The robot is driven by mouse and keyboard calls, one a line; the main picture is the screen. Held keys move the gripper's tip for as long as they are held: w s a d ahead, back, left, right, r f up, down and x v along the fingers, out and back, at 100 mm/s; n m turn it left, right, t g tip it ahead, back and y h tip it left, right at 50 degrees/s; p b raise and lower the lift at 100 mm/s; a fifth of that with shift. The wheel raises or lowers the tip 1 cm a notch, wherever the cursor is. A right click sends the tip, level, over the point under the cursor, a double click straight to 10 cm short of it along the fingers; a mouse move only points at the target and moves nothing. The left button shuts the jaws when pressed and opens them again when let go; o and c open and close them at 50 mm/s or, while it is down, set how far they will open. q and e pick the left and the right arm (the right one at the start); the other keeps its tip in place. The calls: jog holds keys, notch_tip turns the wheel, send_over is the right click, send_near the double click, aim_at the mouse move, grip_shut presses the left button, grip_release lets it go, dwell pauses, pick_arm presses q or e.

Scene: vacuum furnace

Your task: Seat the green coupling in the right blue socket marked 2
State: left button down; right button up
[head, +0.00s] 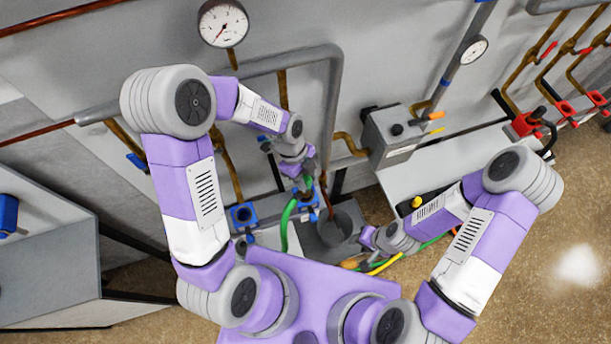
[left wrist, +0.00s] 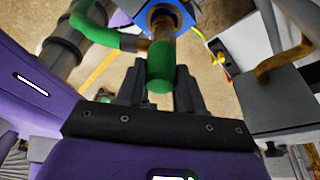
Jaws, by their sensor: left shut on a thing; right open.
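My left gripper (head: 305,184) is shut on the green coupling (left wrist: 160,68), which sits between its fingers in the left wrist view. A green hose (left wrist: 92,28) curves away from it to the left; the hose (head: 287,222) hangs down in the head view. The coupling's brass end points at a blue socket (left wrist: 182,14) and overlaps its opening; whether it has entered cannot be told. In the head view the right blue socket (head: 309,199) is just below my left gripper, partly hidden. The left blue socket (head: 242,215) stands apart. My right gripper (head: 371,238) is open, low at the right.
A grey bucket (head: 335,232) stands right of the sockets, close to both grippers. Coloured cables (head: 388,264) lie below my right gripper. A grey box (head: 392,135) and brass pipes line the wall. A pale bench (head: 440,165) is at the right.

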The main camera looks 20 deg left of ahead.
pick_arm(q)
jog(key=shift+f+b, duration=1.6)
jog(key=shift+f, duration=0.45)
jog(key=shift+f+b, duration=0.25)
jog(key=shift+b, duration=0.05)
jog(key=c, duration=0.6)
grip_release()
jog(key=shift+c, duration=0.2)
jog(key=shift+r, duration=0.1)
jog(key=v, duration=0.7)
jog(key=shift+r, duration=0.2)
jog(key=shift+f, duration=0.1)
